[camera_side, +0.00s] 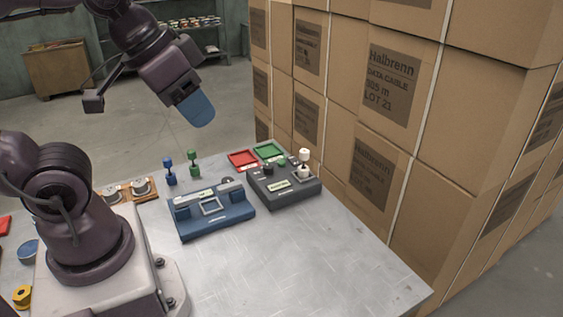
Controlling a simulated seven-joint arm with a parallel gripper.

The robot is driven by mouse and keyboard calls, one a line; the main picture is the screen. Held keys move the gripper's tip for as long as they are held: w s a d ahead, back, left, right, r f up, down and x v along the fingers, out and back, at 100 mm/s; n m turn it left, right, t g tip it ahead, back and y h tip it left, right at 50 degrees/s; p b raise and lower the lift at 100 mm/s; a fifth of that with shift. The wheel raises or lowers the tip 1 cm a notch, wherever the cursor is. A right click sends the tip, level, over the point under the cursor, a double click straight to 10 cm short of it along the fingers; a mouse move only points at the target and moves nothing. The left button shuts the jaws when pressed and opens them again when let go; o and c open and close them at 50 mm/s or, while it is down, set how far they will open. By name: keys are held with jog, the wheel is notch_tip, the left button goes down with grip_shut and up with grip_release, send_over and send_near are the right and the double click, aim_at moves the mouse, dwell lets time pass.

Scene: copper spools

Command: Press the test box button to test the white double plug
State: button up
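The white double plug (305,157) stands upright at the back right of a dark grey box (290,193), which looks like the test box. It appears seated in a light socket there. A dark round part (267,171), which may be the button, and a small green part (281,161) show on top of the same box. My gripper (198,112) hangs high above the table, left of the box and well clear of it. Its blue end is seen from one side, so I cannot tell whether it is open. No object shows in it.
A blue device (211,214) sits left of the grey box. Blue (169,173) and green (194,163) plugs stand behind it. Red (242,158) and green (268,150) trays lie at the back. Stacked cartons (375,175) wall the right side. The front table is clear.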

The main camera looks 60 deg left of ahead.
grip_shut()
dwell(1.4)
